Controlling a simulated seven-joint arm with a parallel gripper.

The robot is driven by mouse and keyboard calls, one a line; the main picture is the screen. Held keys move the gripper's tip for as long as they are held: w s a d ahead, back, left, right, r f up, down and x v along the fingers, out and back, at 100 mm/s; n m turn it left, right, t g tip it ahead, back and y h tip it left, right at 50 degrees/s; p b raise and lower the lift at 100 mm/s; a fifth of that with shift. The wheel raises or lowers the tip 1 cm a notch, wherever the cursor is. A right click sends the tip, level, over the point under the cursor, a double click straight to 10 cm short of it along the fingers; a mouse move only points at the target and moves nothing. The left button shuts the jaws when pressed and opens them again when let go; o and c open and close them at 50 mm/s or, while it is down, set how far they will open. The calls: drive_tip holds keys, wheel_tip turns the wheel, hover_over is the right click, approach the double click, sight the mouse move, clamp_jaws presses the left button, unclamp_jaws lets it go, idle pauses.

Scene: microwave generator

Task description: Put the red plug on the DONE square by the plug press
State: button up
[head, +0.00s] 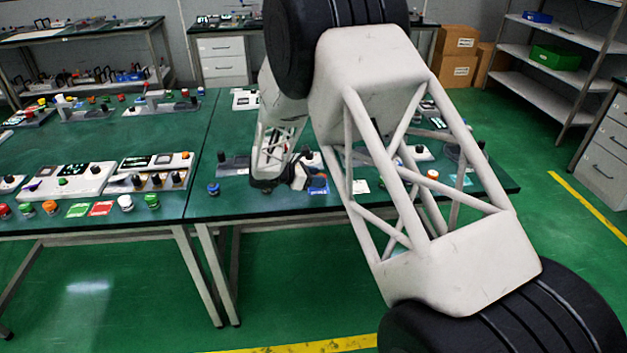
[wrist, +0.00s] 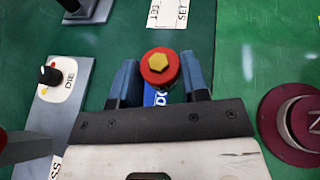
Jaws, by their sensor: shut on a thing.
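The red plug (wrist: 159,68) has a yellow hexagonal top and stands between the two blue fingers of my gripper (wrist: 160,76) in the wrist view. My gripper is shut on it. A blue square with partly visible white letters (wrist: 154,97), likely the DONE square, shows just below the plug, partly hidden by it and the gripper. I cannot tell whether the plug touches it. The grey press base (wrist: 50,115), with a black knob and a "DIE" label, is to the left. In the head view my arm hides the plug; a blue square (head: 319,186) shows beside the gripper.
A maroon round object (wrist: 296,122) stands close to the right in the wrist view. White "SET" cards (wrist: 167,13) lie beyond the plug. A dark base (wrist: 88,12) is at the upper left. A blue knob (head: 213,188) stands near the green table's (head: 240,208) front edge.

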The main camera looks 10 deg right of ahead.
drive_tip(key=shift+w+a+f, duration=0.1)
drive_tip(key=shift+w+f, duration=0.05)
drive_tip(key=shift+w, duration=1.65)
drive_tip(key=shift+f, duration=0.1)
drive_tip(key=shift+f, duration=1.65)
drive_tip(key=shift+f, duration=0.15)
drive_tip(key=o, duration=1.1)
drive_tip(key=shift+s+a+r, duration=0.1)
drive_tip(key=shift+a+r, duration=0.1)
drive_tip(key=shift+r, duration=0.05)
drive_tip(key=v, duration=1.1)
drive_tip(key=shift+a, duration=0.35)
